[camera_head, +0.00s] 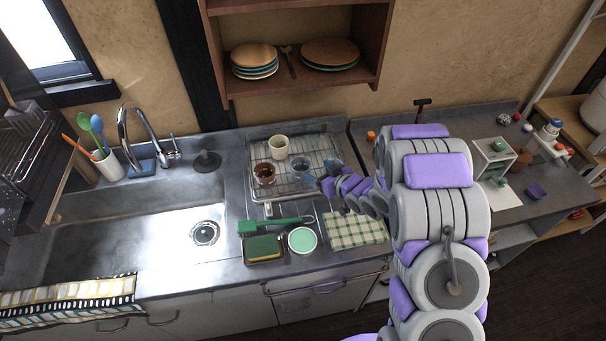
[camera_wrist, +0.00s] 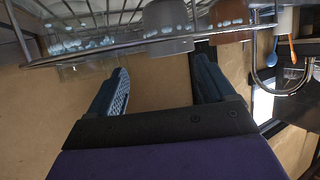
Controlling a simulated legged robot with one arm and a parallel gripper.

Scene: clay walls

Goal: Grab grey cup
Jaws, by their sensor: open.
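The grey cup (camera_head: 302,168) stands on the wire drying rack (camera_head: 262,187) beside the sink, right of a brown cup (camera_head: 264,174) and below a cream cup (camera_head: 278,147). My gripper (camera_head: 314,181) is just right of and in front of the grey cup, partly blocking the view there. In the wrist view, which looks upside down, my gripper (camera_wrist: 161,68) has its two fingers spread with nothing between them. A grey cup (camera_wrist: 165,18) shows beyond the fingertips at the top, with the brown cup (camera_wrist: 226,14) beside it.
Clear glassware (camera_wrist: 85,42) stands on the rack beside the grey cup. A green brush (camera_head: 270,226), a sponge (camera_head: 263,247), a green-topped round dish (camera_head: 302,240) and a checked cloth (camera_head: 355,230) lie in front. The sink (camera_head: 150,235) is left; a shelf with plates (camera_head: 254,60) hangs above.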

